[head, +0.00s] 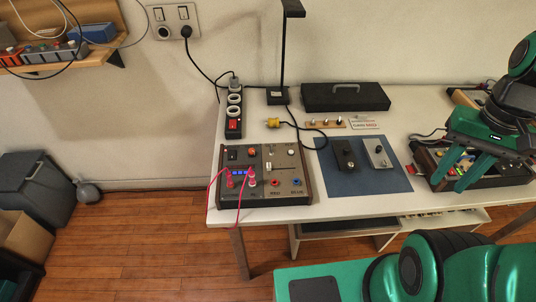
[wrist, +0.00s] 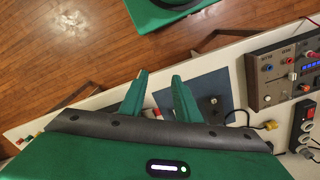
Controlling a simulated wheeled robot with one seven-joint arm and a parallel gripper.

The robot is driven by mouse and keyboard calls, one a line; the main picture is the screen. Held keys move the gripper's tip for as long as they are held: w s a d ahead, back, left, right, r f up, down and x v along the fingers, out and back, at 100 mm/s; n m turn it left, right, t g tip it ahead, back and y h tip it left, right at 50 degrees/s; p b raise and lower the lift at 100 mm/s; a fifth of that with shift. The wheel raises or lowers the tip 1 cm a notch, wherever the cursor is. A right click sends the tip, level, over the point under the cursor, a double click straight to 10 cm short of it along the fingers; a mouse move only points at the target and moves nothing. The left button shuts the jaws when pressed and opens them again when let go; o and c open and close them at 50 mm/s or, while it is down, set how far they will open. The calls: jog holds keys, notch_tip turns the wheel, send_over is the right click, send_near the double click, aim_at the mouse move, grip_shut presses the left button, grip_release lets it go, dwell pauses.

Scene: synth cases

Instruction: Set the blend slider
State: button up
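A grey control box (head: 262,190) with dark wooden sides stands at the left of the table. It has knobs, a blue display, coloured sockets, red leads and what looks like a slider (head: 268,167) with a pale cap. Its labels are too small to tell which control is blend. It also shows at the right edge of the wrist view (wrist: 266,90). A second wood-sided box (head: 432,166) with buttons stands at the right, partly hidden by my gripper (head: 459,188). My gripper, also in the wrist view (wrist: 158,76), is open and empty above that box's area.
A blue mat (head: 350,181) with a black pedal (head: 343,154) and a grey pedal (head: 376,152) lies between the boxes. A black case (head: 345,97), a lamp post (head: 284,50) and a power strip (head: 234,110) stand behind. A yellow plug (head: 272,123) and cable lie near the left box.

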jog(key=w+a+r+n, duration=0.1)
jog(key=w+a+n, duration=0.1)
jog(key=w+a, duration=0.6)
jog(key=n, duration=0.4)
send_over(269, 164)
notch_tip(269, 164, down, 5)
notch_tip(269, 164, down, 11)
jog(key=shift+r, duration=0.2)
grip_shut()
